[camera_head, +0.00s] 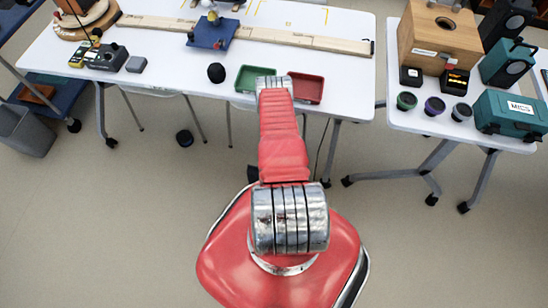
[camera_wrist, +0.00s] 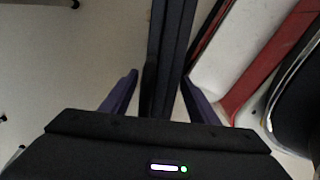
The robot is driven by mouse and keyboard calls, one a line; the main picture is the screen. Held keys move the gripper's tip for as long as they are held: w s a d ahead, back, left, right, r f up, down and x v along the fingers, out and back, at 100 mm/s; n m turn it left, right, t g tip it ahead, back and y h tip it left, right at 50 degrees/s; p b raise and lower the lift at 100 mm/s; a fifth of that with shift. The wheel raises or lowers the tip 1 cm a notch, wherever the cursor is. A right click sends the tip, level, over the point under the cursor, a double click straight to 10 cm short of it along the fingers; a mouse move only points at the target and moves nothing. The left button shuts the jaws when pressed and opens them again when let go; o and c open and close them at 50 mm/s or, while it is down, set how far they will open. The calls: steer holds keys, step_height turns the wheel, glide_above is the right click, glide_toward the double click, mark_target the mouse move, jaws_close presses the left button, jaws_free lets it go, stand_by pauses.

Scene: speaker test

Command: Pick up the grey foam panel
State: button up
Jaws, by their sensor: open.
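A small flat grey block (camera_head: 136,64), which looks like the grey foam panel, lies on the left part of the white table (camera_head: 175,66), just right of a dark grey device. My gripper (camera_wrist: 158,78) shows in the wrist view with its two purple fingers apart. I see nothing held between them; a dark upright bar fills the view there, and I cannot tell how near it is. In the head view my red arm reaches toward the table's front edge, right of the grey block, and hides the gripper. The grey block is not visible in the wrist view.
A long wooden beam (camera_head: 265,37) and a blue stand (camera_head: 213,33) lie behind. A second table (camera_head: 397,117) at right is crowded. The floor in front is open.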

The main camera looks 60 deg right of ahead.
stand_by(0.5)
jaws_close()
stand_by(0.5)
